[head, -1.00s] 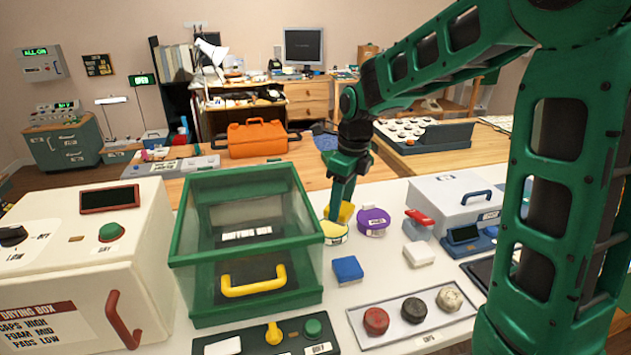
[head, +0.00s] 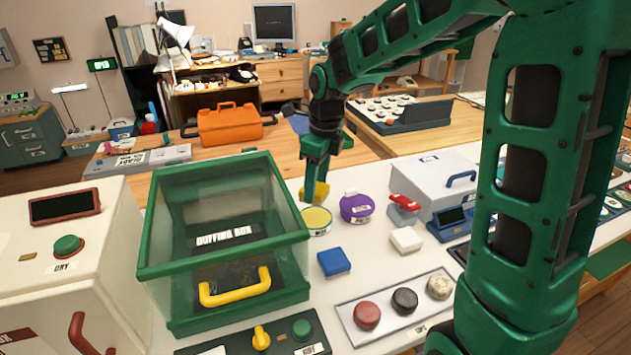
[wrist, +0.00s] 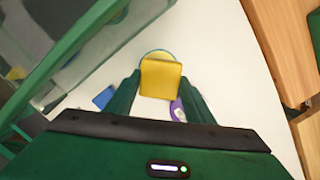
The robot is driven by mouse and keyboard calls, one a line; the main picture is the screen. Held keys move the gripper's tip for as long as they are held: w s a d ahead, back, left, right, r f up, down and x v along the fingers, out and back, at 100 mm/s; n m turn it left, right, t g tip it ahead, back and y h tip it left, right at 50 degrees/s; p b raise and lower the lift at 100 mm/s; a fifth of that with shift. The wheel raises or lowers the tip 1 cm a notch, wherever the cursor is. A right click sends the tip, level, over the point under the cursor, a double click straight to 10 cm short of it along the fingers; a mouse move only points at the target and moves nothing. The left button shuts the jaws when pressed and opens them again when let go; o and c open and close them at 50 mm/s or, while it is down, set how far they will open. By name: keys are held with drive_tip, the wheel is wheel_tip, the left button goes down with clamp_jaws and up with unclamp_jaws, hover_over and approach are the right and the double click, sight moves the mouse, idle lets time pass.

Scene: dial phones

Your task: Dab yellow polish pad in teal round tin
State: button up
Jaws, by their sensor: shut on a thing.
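My gripper (head: 318,178) is shut on the yellow polish pad (head: 321,193) and points down. In the wrist view the yellow pad (wrist: 160,78) sits between the two fingertips (wrist: 160,90). The round tin (head: 317,222) stands on the white table just below the pad, with a pale yellow top. In the head view the pad is above the tin's back edge and looks apart from it. In the wrist view a thin teal rim of the tin (wrist: 157,52) shows past the pad's far edge; the pad hides most of the tin.
A purple pot (head: 356,208) stands close right of the tin. A blue pad (head: 334,262) and a white pad (head: 406,240) lie in front. The clear green-framed buffing box (head: 225,165) rises close on the left. A tray of caps (head: 385,330) is nearer.

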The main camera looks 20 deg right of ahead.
sight(316, 200)
drive_tip(key=shift+f, duration=2.65)
drive_tip(key=shift+f, duration=0.55)
drive_tip(key=shift+r, duration=3.6)
drive_tip(key=w+d+f+n, duration=0.1)
drive_tip(key=w+d+n, duration=0.1)
drive_tip(key=n, duration=0.6)
drive_tip(key=w+d+f+n+g, duration=0.1)
drive_tip(key=w+d+f+n, duration=0.1)
drive_tip(key=w+n, duration=0.3)
drive_tip(key=w+d+f+n+g, duration=0.1)
drive_tip(key=w+f+n, duration=0.1)
drive_tip(key=n, duration=0.8)
drive_tip(key=shift+w+d+f+n+h, duration=0.1)
drive_tip(key=shift+w+d+n+h, duration=0.25)
drive_tip(key=shift+w, duration=0.5)
